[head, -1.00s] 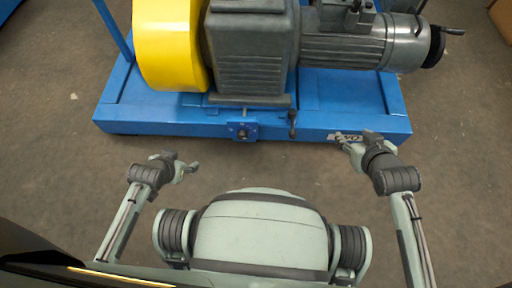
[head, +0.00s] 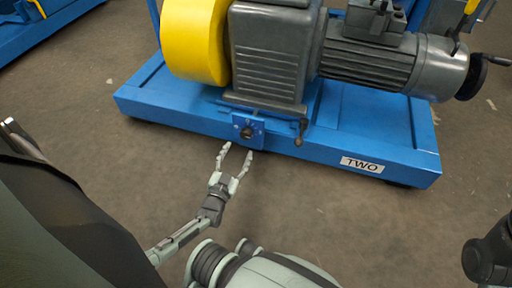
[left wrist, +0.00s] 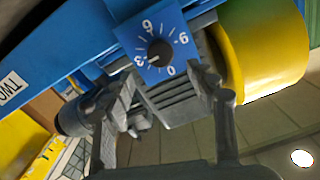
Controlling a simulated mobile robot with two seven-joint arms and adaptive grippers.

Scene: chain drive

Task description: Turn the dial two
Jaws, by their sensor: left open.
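The dial (head: 247,131) is a dark round knob on a square blue plate, on the front of the blue machine base (head: 390,158). A label reading TWO (head: 362,164) is on this base, right of the dial. In the left wrist view the dial (left wrist: 160,50) shows the figures 0, 3, 6 and 9; a small pale mark on the knob seems to lie toward the 3. My left gripper (head: 236,158) is open and empty, its fingers just in front of and below the dial plate. In the left wrist view its fingers (left wrist: 163,82) stand apart below the dial.
A grey lever (head: 300,130) hangs right of the dial. A yellow guard (head: 195,40) and grey motor (head: 370,65) sit above the base. Another blue frame (head: 35,35) stands at the far left. The floor (head: 380,220) before the base is clear.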

